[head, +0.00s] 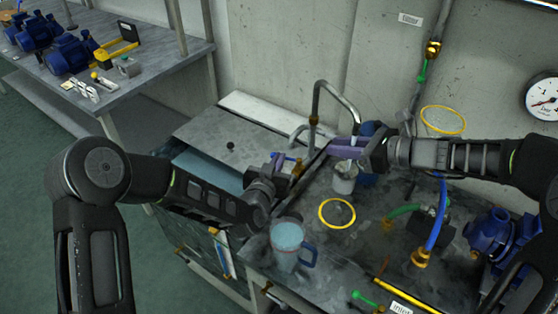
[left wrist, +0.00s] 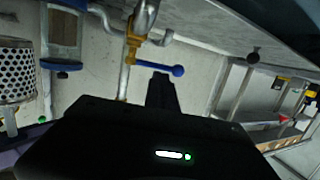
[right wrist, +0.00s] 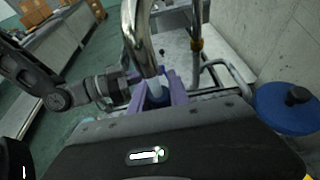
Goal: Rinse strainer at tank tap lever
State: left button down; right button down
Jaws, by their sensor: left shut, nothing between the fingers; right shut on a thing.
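The tank tap's blue lever (head: 285,157) juts from a brass valve at the foot of the bent steel spout (head: 345,94). My left gripper (head: 272,168) is shut and empty close to the lever. In the left wrist view the lever (left wrist: 162,68) lies just by my dark finger; I cannot tell if they touch. My right gripper (head: 345,150) is shut, purple fingers together, below the spout's end. The metal strainer (head: 344,180) hangs beneath it. Its perforated side (left wrist: 15,72) shows in the left wrist view, its stem running to the purple fingers.
A blue mug (head: 287,238) stands at the bench's near left edge. A yellow ring (head: 337,222) lies on the bench. A blue hose (head: 435,228), a green hose and a blue pump (head: 492,234) crowd the right. A blue round lid (right wrist: 287,108) shows in the right wrist view.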

pick_arm(q)
jog(key=shift+f, duration=0.15)
jog(key=shift+w, duration=0.1)
jog(key=shift+w+a, duration=0.15)
jog(key=shift+w, duration=0.75)
jog(key=s+a+r, duration=0.5)
jog(key=s+a, duration=0.1)
jog(key=s, duration=0.4)
jog(key=shift+a+r, duration=0.2)
jog(key=shift+a, duration=0.1)
